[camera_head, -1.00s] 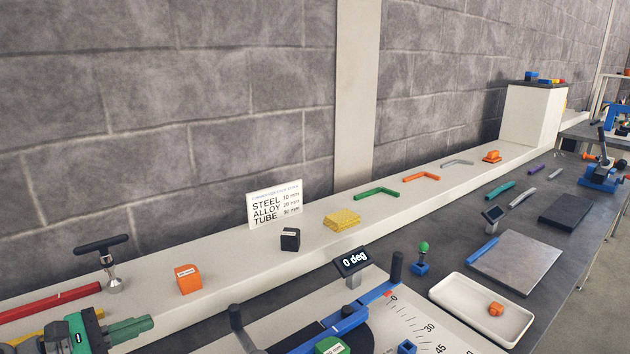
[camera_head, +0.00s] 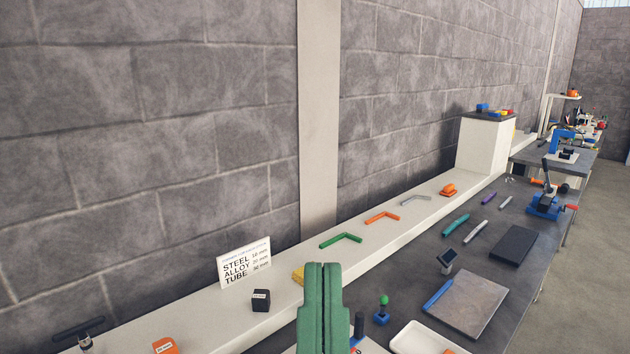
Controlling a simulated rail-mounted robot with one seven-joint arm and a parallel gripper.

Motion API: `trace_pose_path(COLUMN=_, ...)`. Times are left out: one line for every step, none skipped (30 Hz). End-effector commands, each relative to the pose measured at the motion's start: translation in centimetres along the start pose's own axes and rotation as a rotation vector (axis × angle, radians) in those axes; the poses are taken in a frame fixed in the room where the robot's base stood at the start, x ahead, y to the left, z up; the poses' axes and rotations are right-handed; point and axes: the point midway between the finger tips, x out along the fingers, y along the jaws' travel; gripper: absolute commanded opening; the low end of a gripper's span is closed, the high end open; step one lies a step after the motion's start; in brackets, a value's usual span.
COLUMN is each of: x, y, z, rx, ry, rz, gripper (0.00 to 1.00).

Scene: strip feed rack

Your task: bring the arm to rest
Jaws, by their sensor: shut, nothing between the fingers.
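My gripper (camera_head: 323,305) stands in the lower middle of the head view. Its two long green fingers point up in the picture and lie together, with nothing between them. The rest of my arm is below the picture edge.
On the pale ledge (camera_head: 395,238) stand a sign (camera_head: 245,263), a black block (camera_head: 261,300), an orange block (camera_head: 165,346) and bent strips. On the dark bench are a grey plate (camera_head: 467,303), a white tray (camera_head: 420,340), a green-knobbed post (camera_head: 382,312) and a small display (camera_head: 447,258).

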Motion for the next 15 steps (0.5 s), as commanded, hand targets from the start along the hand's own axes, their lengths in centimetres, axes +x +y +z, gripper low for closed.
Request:
trace_pose_path(x=2.7, y=-0.2, z=-3.6, rx=-0.001, ry=-0.002, rz=-0.002, gripper=0.0)
trace_pose_path(x=3.6, y=-0.3, z=-4.8, rx=-0.001, ry=-0.005, rz=-0.003, gripper=0.0)
trace_pose_path(x=4.7, y=-0.3, z=-6.2, rx=-0.001, ry=-0.006, rz=-0.004, gripper=0.0)
trace_pose_path(x=5.5, y=-0.4, z=-7.3, rx=-0.001, ry=-0.006, rz=-0.004, gripper=0.0)
trace_pose_path(x=6.3, y=-0.4, z=-8.5, rx=-0.001, ry=-0.007, rz=-0.005, gripper=0.0)
trace_pose_path(x=7.5, y=-0.5, z=-10.1, rx=0.0, ry=-0.007, rz=-0.006, gripper=0.0)
trace_pose_path(x=8.4, y=-0.5, z=-11.3, rx=0.0, ry=-0.008, rz=-0.006, gripper=0.0)
trace_pose_path(x=9.3, y=-0.6, z=-12.6, rx=0.001, ry=-0.008, rz=-0.007, gripper=0.0)
trace_pose_path(x=10.5, y=-0.7, z=-14.3, rx=0.002, ry=-0.008, rz=-0.008, gripper=0.0)
trace_pose_path(x=11.5, y=-0.7, z=-15.6, rx=0.002, ry=-0.009, rz=-0.009, gripper=0.0)
trace_pose_path(x=12.4, y=-0.7, z=-16.9, rx=0.003, ry=-0.009, rz=-0.009, gripper=0.0)
trace_pose_path(x=13.7, y=-0.8, z=-18.7, rx=0.004, ry=-0.01, rz=-0.01, gripper=0.0)
trace_pose_path(x=14.6, y=-0.8, z=-20.0, rx=0.004, ry=-0.01, rz=-0.011, gripper=0.0)
trace_pose_path(x=15.5, y=-0.9, z=-21.3, rx=0.005, ry=-0.01, rz=-0.012, gripper=0.0)
trace_pose_path(x=16.7, y=-1.0, z=-23.0, rx=0.006, ry=-0.011, rz=-0.012, gripper=0.0)
